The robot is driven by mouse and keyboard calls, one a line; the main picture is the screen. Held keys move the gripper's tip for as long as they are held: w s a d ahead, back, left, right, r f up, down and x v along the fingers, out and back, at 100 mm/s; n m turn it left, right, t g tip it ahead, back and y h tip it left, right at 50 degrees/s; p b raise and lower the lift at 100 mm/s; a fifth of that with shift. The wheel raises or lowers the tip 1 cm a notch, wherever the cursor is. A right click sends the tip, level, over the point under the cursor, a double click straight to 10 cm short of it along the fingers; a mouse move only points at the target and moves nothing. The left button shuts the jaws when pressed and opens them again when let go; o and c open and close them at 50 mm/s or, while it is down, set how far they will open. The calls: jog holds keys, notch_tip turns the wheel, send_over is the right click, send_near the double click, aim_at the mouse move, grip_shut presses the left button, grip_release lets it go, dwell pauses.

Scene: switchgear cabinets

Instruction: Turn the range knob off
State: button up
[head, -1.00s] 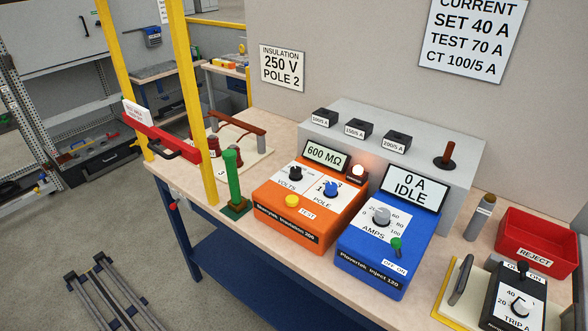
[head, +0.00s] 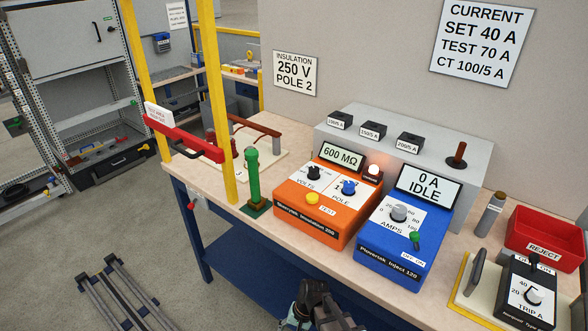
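No knob with a readable "range" label shows. The orange insulation tester (head: 310,213) has a black VOLTS knob (head: 314,173), a blue POLE knob (head: 348,187) and a yellow TEST button (head: 312,198). Its display (head: 341,155) reads 600 MΩ, and a lamp (head: 373,170) beside it glows. The VOLTS markings are too small to read. My gripper (head: 318,296) is at the bottom edge, in front of the bench and apart from the testers. It is partly cut off, and its fingers are not clear enough to tell open from shut.
The blue injector (head: 395,250) with its grey AMPS knob (head: 399,212) stands right of the orange tester. A green post (head: 252,178) and yellow uprights (head: 216,110) with a red bar (head: 184,135) stand left. A red REJECT bin (head: 545,238) is at right.

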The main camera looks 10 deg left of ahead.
jog(key=w+a+r+t+y, duration=0.1)
jog(key=w+a+r, duration=0.4)
jog(key=a+r, duration=0.3)
jog(key=w+a+r+y, duration=0.1)
jog(key=w+a+r, duration=0.3)
jog(key=a+r, duration=0.35)
jog(key=w+a+r+n+t+b, duration=0.1)
jog(key=w+a+r+n, duration=0.15)
jog(key=w+r, duration=0.65)
notch_tip(320, 180, up, 33)
jog(key=m+h, duration=0.5)
jog(key=m, duration=0.2)
send_over(314, 169)
notch_tip(314, 169, down, 16)
jog(key=p, duration=0.4)
jog(key=shift+w+f, duration=0.1)
jog(key=shift+w, duration=0.05)
jog(key=shift+c, duration=0.2)
